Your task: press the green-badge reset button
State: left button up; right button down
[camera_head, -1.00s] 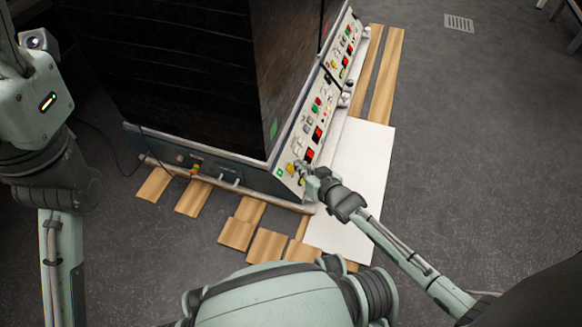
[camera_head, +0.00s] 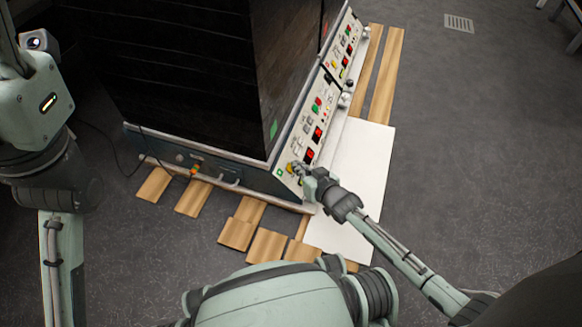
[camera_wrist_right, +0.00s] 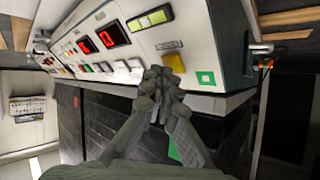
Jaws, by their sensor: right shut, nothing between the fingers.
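The green badge (camera_head: 279,172) is a small green square at the near lower end of the machine's sloped control panel. It also shows in the right wrist view (camera_wrist_right: 206,78), just right of the fingers. My right gripper (camera_head: 298,170) is shut and empty, with its tips at the panel close to the badge. In the right wrist view its fingertips (camera_wrist_right: 164,75) overlap the panel left of the badge and hide part of it. I cannot tell whether they touch it.
The panel carries red displays (camera_wrist_right: 113,33) and several other buttons near the fingers. A bench rail (camera_head: 237,186) runs along the machine's base. Wooden boards (camera_head: 240,233) and a white sheet (camera_head: 360,170) lie on the floor. The grey floor at right is open.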

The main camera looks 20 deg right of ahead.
jog(key=shift+w+a+f, duration=0.2)
jog(key=shift+a+f, duration=0.05)
jog(key=shift+a, duration=0.05)
dwell(0.6)
jog(key=shift+a+f, duration=0.1)
jog(key=shift+a, duration=0.25)
jog(key=shift+s+d+r+p, duration=0.25)
jog(key=shift+s+r+p, duration=0.3)
jog(key=shift+p, duration=0.4)
jog(key=shift+d+r, duration=0.1)
jog(key=shift+r, duration=0.05)
jog(key=d+r+p, duration=0.1)
jog(key=s+d+r+p, duration=0.1)
jog(key=p, duration=0.1)
jog(key=s+d+r+p, duration=0.1)
jog(key=shift+d+r, duration=0.1)
jog(key=shift+d, duration=0.2)
